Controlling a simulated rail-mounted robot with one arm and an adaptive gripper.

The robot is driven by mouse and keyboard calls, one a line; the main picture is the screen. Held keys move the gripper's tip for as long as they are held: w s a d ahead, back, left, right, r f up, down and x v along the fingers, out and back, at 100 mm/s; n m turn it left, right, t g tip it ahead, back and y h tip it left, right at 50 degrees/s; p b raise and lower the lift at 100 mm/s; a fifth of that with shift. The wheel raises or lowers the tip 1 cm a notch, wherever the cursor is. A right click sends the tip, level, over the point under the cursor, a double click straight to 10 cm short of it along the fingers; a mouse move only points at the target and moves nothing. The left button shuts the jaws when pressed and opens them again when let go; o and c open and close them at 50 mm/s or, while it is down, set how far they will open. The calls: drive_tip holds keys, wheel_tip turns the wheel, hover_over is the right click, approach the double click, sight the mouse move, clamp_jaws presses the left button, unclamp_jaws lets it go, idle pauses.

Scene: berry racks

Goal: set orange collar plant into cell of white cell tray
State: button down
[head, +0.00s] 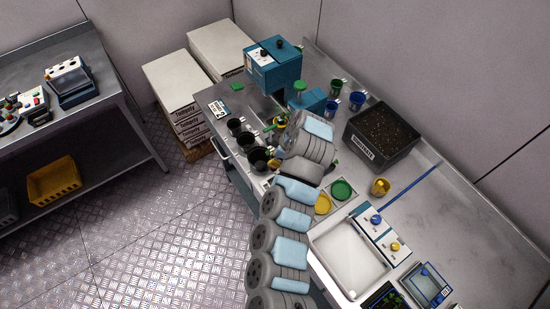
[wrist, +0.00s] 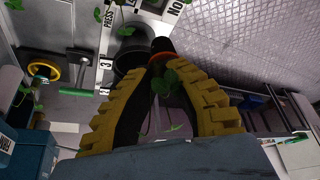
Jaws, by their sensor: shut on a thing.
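In the wrist view my gripper (wrist: 165,62) is shut on the orange collar plant. Its orange collar (wrist: 166,54) shows at the fingertips, with a dark plug beyond it and green leaves (wrist: 165,82) between the fingers. In the head view my gripper (head: 280,121) is small and partly hidden by my arm, above the bench near the black pots. A black pot (wrist: 130,58) lies just beyond the fingertips in the wrist view; I cannot tell the gap. I cannot clearly make out a white cell tray with cells in either view.
Several black pots (head: 246,141) line the bench's left edge. A teal machine (head: 273,65) stands behind. A black soil bin (head: 381,137), blue pots (head: 357,101) and a white basin (head: 347,257) stand to the right. The far right of the bench is bare.

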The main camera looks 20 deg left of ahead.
drive_tip(key=shift+f+b, duration=2.4)
drive_tip(key=shift+f, duration=3.35)
drive_tip(key=c, duration=1.2)
unclamp_jaws()
drive_tip(key=shift+o, duration=0.2)
drive_tip(key=shift+r, duration=0.1)
drive_tip(key=shift+r+p, duration=1.85)
drive_tip(key=shift+r, duration=2.6)
